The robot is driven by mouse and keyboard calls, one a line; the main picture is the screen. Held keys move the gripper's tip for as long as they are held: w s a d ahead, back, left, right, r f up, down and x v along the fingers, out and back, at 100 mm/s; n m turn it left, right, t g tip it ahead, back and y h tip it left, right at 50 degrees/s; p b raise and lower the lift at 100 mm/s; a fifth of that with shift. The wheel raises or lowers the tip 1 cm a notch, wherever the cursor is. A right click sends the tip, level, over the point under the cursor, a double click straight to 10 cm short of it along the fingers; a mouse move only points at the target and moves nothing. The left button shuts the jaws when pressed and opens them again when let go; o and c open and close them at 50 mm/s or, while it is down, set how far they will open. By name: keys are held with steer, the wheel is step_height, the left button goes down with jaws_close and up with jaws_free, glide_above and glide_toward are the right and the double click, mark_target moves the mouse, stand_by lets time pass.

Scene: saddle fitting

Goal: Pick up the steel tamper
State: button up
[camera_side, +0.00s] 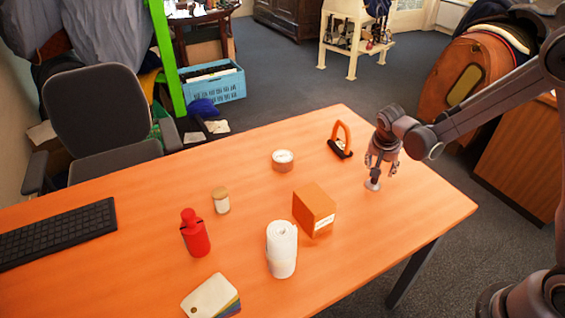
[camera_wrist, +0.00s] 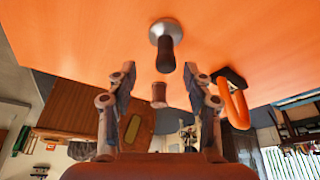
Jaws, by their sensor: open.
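The steel tamper (camera_wrist: 165,42) stands upright on the orange table, with a round metal base and a dark handle. In the side view the tamper's base (camera_side: 373,185) shows at the right part of the table, just below my gripper (camera_side: 382,163). In the wrist view my gripper (camera_wrist: 163,78) is open, with one finger on each side and the tamper's handle beyond the tips, near the middle of the gap. The gripper hides the upper part of the handle in the side view. I cannot tell if the handle reaches between the fingers.
An orange-handled tool (camera_side: 341,140) with a black base stands close by, to the left in the side view. An orange box (camera_side: 314,210), a white roll (camera_side: 282,250), a round tin (camera_side: 283,160), a jar (camera_side: 221,201) and a red bottle (camera_side: 195,234) stand farther left.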

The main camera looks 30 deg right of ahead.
mark_target(373, 184)
steer(key=shift+w+a+x, duration=0.15)
steer(key=shift+x, duration=1.2)
steer(key=shift+w+a+x, duration=0.1)
steer(key=shift+x, duration=1.2)
jaws_close()
